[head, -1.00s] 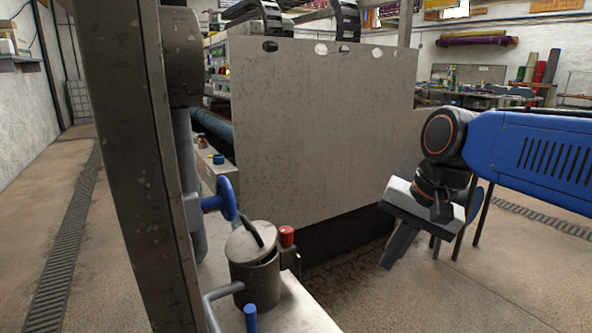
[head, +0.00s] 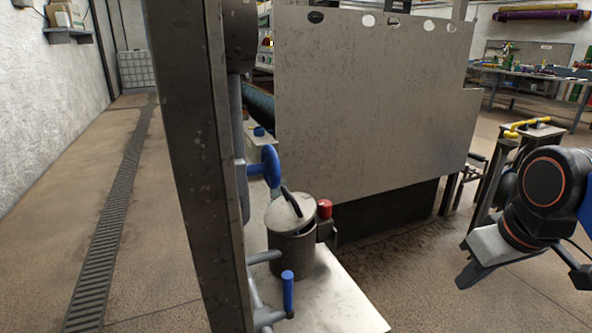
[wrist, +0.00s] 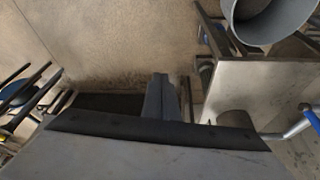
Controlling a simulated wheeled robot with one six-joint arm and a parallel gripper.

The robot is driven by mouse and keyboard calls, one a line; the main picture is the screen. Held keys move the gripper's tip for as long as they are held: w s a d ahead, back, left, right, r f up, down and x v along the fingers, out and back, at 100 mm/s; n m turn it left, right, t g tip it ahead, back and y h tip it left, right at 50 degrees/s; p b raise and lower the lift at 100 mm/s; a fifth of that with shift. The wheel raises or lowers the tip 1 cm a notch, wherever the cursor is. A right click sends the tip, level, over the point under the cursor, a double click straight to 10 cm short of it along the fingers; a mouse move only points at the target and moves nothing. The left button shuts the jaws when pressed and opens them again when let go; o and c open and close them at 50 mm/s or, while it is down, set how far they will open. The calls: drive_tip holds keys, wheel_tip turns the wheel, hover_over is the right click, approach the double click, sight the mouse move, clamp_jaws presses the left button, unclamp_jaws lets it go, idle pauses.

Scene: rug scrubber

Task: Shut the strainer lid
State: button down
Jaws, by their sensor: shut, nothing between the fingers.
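The strainer is a dark grey cylindrical pot (head: 292,258) on a pale bench, right of the dark post in the head view. Its round grey lid (head: 280,214), with a dark bar handle, sits tilted on top; a dark gap shows at the right rim, so it looks partly open. My gripper (head: 466,281) is well to the right of the strainer, over open floor, pointing down and empty. Its fingers also show shut together in the wrist view (wrist: 161,82). I cannot tell whether the grey round vessel (wrist: 262,20) in the wrist view is the strainer.
A dark upright post (head: 195,150) stands just left of the strainer. A blue handwheel (head: 271,166), red knob (head: 325,209) and blue-handled lever (head: 288,292) crowd the pot. A large grey panel (head: 370,110) stands behind. Floor between bench and gripper is clear.

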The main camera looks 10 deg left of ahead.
drive_tip(key=w+a+r+n+g+y, duration=0.1)
drive_tip(key=w+a+r+n, duration=0.5)
drive_tip(key=r, duration=0.3)
wheel_tip(320, 180, up, 16)
drive_tip(key=n+g, duration=0.4)
drive_tip(key=n, duration=1)
hover_over(288, 192)
drive_tip(key=shift+f, duration=6.35)
